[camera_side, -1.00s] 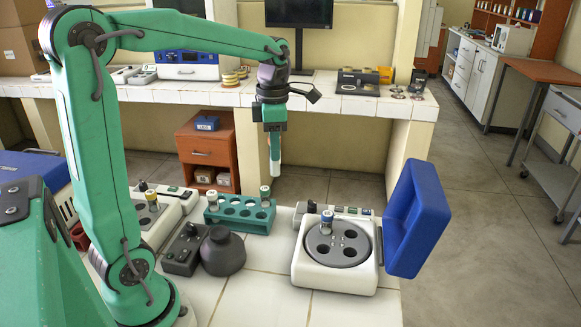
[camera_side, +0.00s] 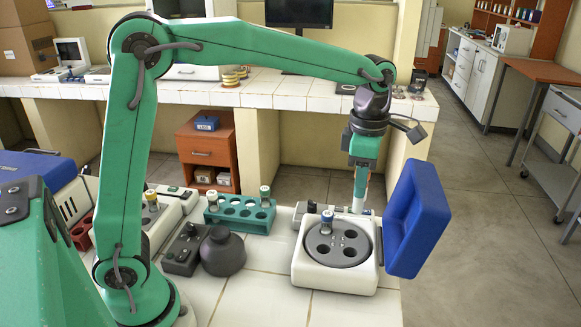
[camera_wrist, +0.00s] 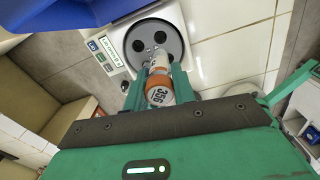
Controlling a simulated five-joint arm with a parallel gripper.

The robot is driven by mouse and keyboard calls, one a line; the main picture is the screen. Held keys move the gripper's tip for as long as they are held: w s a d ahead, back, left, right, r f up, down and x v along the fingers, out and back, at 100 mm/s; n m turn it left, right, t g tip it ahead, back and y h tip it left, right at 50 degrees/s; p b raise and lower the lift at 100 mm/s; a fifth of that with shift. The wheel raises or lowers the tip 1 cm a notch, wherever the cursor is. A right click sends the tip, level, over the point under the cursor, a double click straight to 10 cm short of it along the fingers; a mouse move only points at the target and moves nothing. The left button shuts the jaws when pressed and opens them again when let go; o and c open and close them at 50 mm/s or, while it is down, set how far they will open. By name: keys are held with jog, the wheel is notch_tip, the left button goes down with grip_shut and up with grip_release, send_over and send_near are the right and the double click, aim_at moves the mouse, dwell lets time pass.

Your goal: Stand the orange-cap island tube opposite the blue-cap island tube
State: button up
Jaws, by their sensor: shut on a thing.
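My gripper (camera_side: 361,178) is shut on the orange-cap tube (camera_wrist: 160,92), whose cap is marked 356 in the wrist view. In the side view, its pale lower part (camera_side: 358,205) hangs below the fingers, over the far right edge of the round device. That device is white with a grey rotor (camera_side: 325,260) with several holes, and its blue lid (camera_side: 418,222) stands open at the right. The blue-cap tube (camera_side: 327,217) stands upright in the rotor's far left hole. The rotor also shows in the wrist view (camera_wrist: 175,44), partly hidden by the held tube; I cannot make out the blue-cap tube there.
A dark rounded pot (camera_side: 222,252) and a grey control box (camera_side: 183,250) stand left of the device. Another tube (camera_side: 151,197) stands in the unit at far left. The raised lid borders the right side.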

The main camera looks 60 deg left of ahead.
jog(key=shift+a+f, duration=0.1)
jog(key=shift+f, duration=2.05)
jog(key=shift+f, duration=0.1)
jog(key=shift+f, duration=2.8)
jog(key=shift+f, duration=0.6)
jog(key=shift+f, duration=0.4)
jog(key=shift+f, duration=0.35)
jog(key=shift+f, duration=1.5)
